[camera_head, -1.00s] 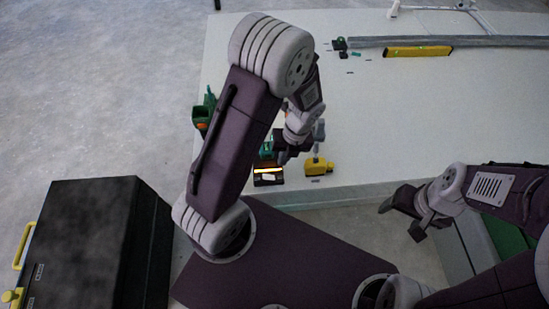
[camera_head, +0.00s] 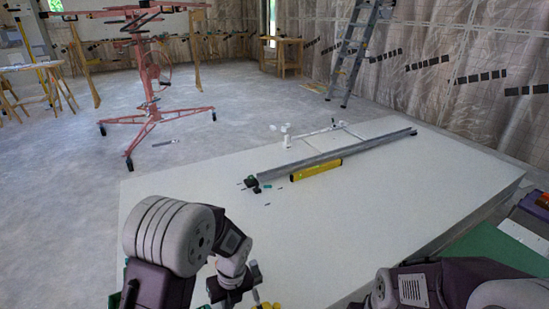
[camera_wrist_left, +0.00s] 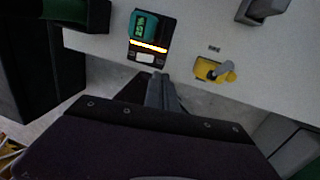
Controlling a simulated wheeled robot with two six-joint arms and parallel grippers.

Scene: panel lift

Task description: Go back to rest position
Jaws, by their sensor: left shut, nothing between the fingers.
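My left gripper (camera_wrist_left: 163,93) is shut and empty in the left wrist view, its fingers just past the front edge of the white table. It also shows in the head view (camera_head: 237,289) at the bottom, below the pale wrist. My right arm comes in at the lower right of the head view, and its gripper is out of the picture. In the left wrist view a charger with a teal battery (camera_wrist_left: 145,28) and a small yellow device (camera_wrist_left: 212,70) rest on the table, apart from the left gripper.
The white table (camera_head: 390,190) holds a long grey rail (camera_head: 330,152) and a yellow level (camera_head: 315,170). A red panel lift (camera_head: 150,90) stands on open floor at the back left. A ladder (camera_head: 357,50) leans at the back. A green tool (camera_wrist_left: 70,12) is at the wrist view's upper left.

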